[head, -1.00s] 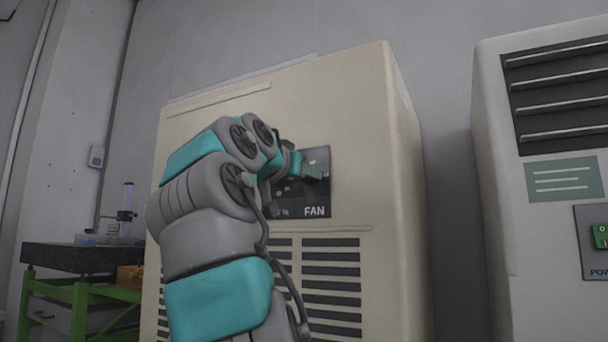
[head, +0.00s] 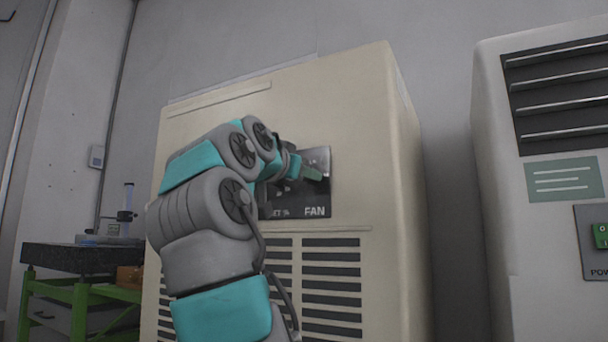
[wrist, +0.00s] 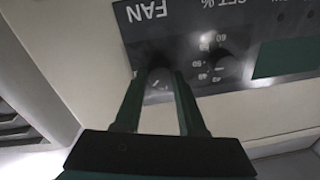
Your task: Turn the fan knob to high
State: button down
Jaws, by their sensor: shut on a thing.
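The dark control panel (head: 322,196) with the word FAN is on the front of a cream cabinet. In the wrist view the panel (wrist: 185,22) appears upside down. The dark fan knob (wrist: 160,68) sits by the FAN label, between my fingertips. My gripper (wrist: 160,80) has its two green fingers shut on this knob. In the head view my gripper (head: 312,174) is at the panel's right part, and the knob is hidden there. The knob's pointer and setting cannot be read.
A second dial (wrist: 212,62) with numbers and SET % is beside the fan knob. A cream cabinet (head: 340,110) carries the panel. A white cabinet (head: 495,190) stands at right. A green-framed bench (head: 75,260) is at left.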

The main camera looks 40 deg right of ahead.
jog(key=shift+m, duration=0.4)
jog(key=shift+w+m+h+p, duration=0.15)
jog(key=shift+m+p, duration=0.5)
jog(key=shift+m, duration=1.35)
jog(key=shift+m+h+p, duration=0.15)
jog(key=shift+m+p, duration=0.45)
jog(key=shift+m, duration=1.4)
jog(key=shift+g, duration=0.4)
jog(key=shift+c, duration=2.4)
grip_release()
